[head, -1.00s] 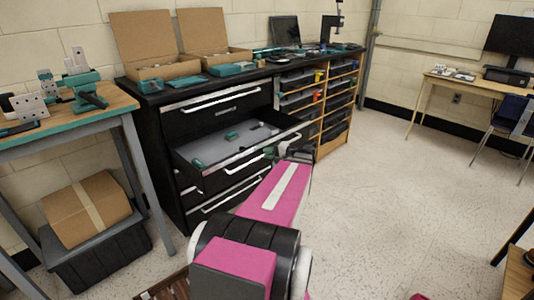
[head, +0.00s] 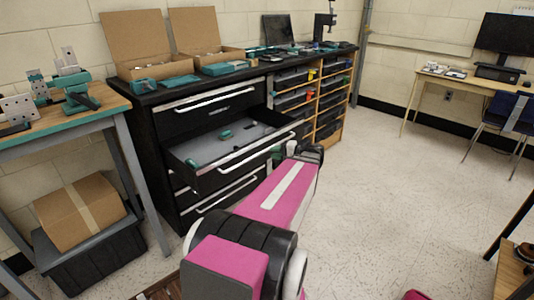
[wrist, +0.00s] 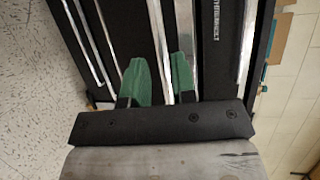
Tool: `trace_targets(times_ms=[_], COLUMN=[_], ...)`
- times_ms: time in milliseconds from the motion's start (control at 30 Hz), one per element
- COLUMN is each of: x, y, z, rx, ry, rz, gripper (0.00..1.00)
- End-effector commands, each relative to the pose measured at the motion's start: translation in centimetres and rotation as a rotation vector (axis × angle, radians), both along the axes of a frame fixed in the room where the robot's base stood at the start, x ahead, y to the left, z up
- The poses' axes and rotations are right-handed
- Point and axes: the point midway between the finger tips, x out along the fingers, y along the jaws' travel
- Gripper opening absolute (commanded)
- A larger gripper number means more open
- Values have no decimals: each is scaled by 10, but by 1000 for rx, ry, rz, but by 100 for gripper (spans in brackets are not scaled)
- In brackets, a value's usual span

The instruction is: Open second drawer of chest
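The chest (head: 157,132) is black with silver drawer edges and bar handles. Its second drawer (head: 252,160) is pulled out, showing a grey floor with small green objects. The top drawer (head: 212,110) is shut, and so are the lower ones (head: 225,200). My gripper (wrist: 160,80) shows in the wrist view with two green fingers apart. A silver bar (wrist: 158,35) on the chest front runs between them, with a gap on the left; I cannot tell whether the right finger touches it. In the head view my pink arm ends at the drawer's right front and largely hides the gripper.
Open cardboard boxes (head: 139,45) and tools stand on the chest's top. A wooden bin rack (head: 333,100) adjoins its right side. A workbench (head: 85,112) stands at left, above a carton (head: 80,210) on a black crate.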

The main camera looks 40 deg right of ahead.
Motion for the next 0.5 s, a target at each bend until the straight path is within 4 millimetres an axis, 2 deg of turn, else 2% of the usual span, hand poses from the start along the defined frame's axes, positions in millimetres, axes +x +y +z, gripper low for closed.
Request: trace_targets(times_ms=[200, 500], x=[-28, -41], y=[-15, -21], z=[5, 8], rx=[-1, -1], ry=[1, 1], rz=[-2, -1], gripper=[25, 25])
